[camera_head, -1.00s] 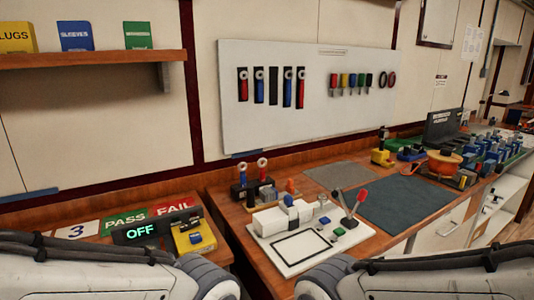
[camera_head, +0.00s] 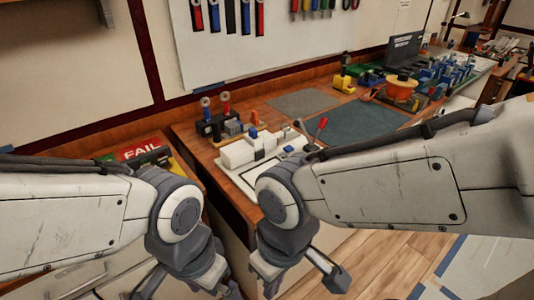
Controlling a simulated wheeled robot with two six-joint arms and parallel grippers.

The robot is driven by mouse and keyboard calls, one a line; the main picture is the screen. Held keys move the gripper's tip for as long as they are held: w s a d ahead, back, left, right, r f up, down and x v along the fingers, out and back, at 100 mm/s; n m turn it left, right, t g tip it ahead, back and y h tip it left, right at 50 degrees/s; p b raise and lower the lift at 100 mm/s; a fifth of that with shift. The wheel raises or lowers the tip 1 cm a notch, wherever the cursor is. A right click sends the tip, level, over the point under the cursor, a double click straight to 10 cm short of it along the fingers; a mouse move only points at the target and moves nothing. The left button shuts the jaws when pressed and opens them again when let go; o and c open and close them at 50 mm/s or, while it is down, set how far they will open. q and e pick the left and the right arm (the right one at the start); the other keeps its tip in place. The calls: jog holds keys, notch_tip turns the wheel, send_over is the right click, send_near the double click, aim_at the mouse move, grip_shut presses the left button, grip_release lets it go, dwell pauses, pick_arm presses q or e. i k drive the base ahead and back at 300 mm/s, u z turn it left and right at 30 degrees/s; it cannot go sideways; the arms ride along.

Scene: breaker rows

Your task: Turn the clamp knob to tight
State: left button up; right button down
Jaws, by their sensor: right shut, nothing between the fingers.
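A white fixture (camera_head: 240,153) stands on the wooden bench, with a small blue part (camera_head: 253,133) on top. I cannot tell whether this blue part is the clamp knob or how it is turned. A red-tipped lever (camera_head: 322,123) stands at the fixture's right side. My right arm hides the front and right of the fixture. My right gripper (camera_head: 325,272) is low in front of the bench, apart from the fixture, shut and empty. My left gripper (camera_head: 185,288) is at the bottom edge, partly cut off, and its jaws are unclear.
A rack with red and blue handled tools (camera_head: 215,118) stands behind the fixture. A dark mat (camera_head: 357,122) and a grey mat (camera_head: 303,102) lie to its right. A FAIL sign (camera_head: 142,149) is at the left. An orange spool (camera_head: 400,88) sits further back.

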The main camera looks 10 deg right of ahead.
aim_at(285, 128)
jog(key=z, duration=0.05)
jog(key=i, duration=1)
jog(key=z, duration=0.1)
